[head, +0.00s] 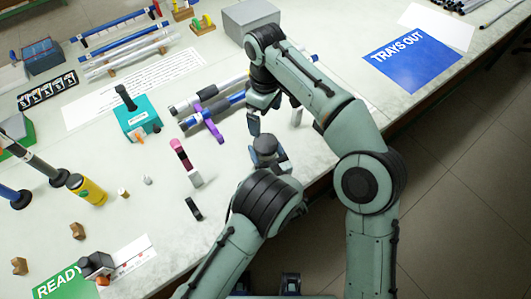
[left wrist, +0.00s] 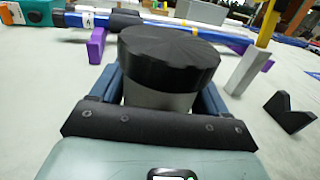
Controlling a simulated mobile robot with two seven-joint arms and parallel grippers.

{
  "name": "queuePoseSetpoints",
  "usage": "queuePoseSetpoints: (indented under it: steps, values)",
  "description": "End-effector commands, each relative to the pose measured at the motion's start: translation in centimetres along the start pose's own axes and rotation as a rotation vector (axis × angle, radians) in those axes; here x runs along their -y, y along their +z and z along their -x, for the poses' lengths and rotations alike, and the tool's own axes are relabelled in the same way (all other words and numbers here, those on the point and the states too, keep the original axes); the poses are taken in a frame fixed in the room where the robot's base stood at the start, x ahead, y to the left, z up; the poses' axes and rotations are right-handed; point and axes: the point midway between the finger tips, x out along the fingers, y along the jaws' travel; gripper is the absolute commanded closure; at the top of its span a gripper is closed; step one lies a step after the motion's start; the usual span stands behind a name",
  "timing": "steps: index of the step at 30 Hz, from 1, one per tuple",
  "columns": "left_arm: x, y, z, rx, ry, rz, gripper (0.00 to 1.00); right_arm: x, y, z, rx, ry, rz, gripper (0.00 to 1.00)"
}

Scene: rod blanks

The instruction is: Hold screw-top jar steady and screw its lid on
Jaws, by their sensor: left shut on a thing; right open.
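The screw-top jar (left wrist: 160,100) is a grey cylinder, upright between the blue fingers of my left gripper in the left wrist view. A wide black ridged lid (left wrist: 170,55) sits on top of it and looks about level. Whether its thread is engaged cannot be told. In the head view the dark lid (head: 265,144) shows just beyond my left gripper (head: 268,158), which is shut on the jar; the jar's body is mostly hidden there. My right gripper (head: 263,113) is open and empty, a short way above the lid in the picture, apart from it.
Rods lie on purple supports (head: 212,128) left of my right gripper. A teal box (head: 138,120) and a pink, black and white piece (head: 185,160) stand farther left. In the wrist view a light grey block (left wrist: 245,70) and a black notched block (left wrist: 290,112) stand right of the jar.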

Motion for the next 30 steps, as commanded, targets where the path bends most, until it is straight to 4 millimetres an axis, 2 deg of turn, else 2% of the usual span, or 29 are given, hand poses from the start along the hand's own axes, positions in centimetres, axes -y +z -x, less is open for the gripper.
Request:
queuePoseSetpoints:
  steps: [1, 2, 3, 10, 14, 17, 24, 30]
  values:
    - [0.0, 0.0, 0.0, -0.001, -0.001, 0.000, 0.15, 0.0, 0.0, 0.0, 0.000, 0.000, 0.000, 0.00]
    - [0.0, 0.0, 0.0, -0.001, -0.001, 0.000, 0.05, 0.0, 0.0, 0.0, 0.000, 0.000, 0.000, 0.00]
    - [0.0, 0.0, 0.0, -0.001, -0.001, 0.000, 0.00, 0.0, 0.0, 0.0, 0.000, 0.000, 0.000, 0.00]
    - [0.0, 0.0, 0.1, -0.001, -0.001, 0.000, 0.00, 0.0, 0.0, -0.1, 0.000, 0.000, 0.000, 0.00]
    - [0.1, -0.1, 1.1, -0.002, -0.002, 0.000, 0.00, 0.1, 0.0, -0.3, 0.000, -0.001, 0.000, 0.00]
    - [0.1, -0.1, 2.7, -0.001, -0.004, 0.000, 0.00, 0.1, 0.1, -0.7, 0.001, -0.002, 0.000, 0.00]
    - [0.1, -0.1, 8.3, -0.002, -0.005, 0.000, 0.00, 0.3, 0.2, -1.7, 0.004, -0.006, 0.000, 0.00]
    - [0.1, -0.1, 11.8, -0.001, -0.003, 0.000, 0.00, 0.4, 0.2, -2.3, 0.005, -0.008, 0.000, 0.00]
